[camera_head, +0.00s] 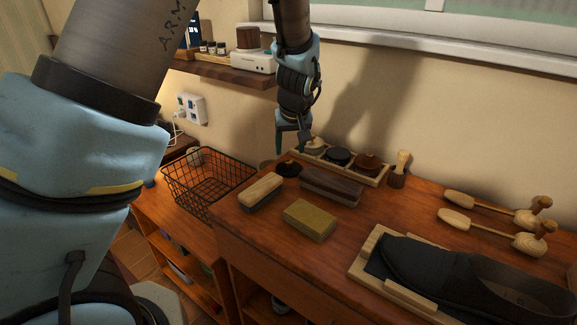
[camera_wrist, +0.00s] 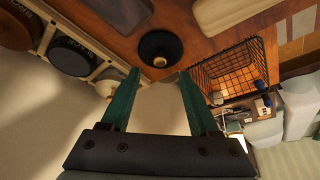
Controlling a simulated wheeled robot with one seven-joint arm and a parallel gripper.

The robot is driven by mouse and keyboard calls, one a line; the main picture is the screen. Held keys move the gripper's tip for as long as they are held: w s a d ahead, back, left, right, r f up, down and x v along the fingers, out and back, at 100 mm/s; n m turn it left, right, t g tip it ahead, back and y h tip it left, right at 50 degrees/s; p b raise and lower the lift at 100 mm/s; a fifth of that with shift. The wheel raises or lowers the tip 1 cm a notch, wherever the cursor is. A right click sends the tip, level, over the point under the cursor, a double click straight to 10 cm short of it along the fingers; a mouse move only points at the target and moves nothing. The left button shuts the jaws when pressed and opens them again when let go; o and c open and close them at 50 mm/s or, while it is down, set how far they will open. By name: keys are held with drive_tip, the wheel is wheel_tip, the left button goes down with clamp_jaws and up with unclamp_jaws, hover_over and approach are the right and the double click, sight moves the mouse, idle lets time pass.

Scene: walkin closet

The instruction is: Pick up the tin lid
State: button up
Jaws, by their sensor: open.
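A round black piece (camera_head: 289,168), which looks like the tin lid, lies on the wooden bench top near its back left corner. It also shows in the wrist view (camera_wrist: 160,42) as a dark dish with a bright spot, just beyond the fingertips. I cannot tell which way up it lies. My gripper (camera_head: 293,143) points down above it, apart from it. In the wrist view my gripper (camera_wrist: 158,75) has its two green fingers spread with nothing held between them.
A wooden tray (camera_head: 381,179) with round tins stands close by against the wall. A dark brush (camera_head: 330,186), a lighter brush (camera_head: 260,190) and a tan block (camera_head: 309,220) lie in front. A wire basket (camera_head: 205,180) is left. A shoe (camera_head: 430,262) lies right.

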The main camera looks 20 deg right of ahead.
sight(289, 160)
drive_tip(key=shift+p+x, duration=1.2)
drive_tip(key=shift+x, duration=1.7)
drive_tip(key=shift+r, duration=0.1)
clamp_jaws()
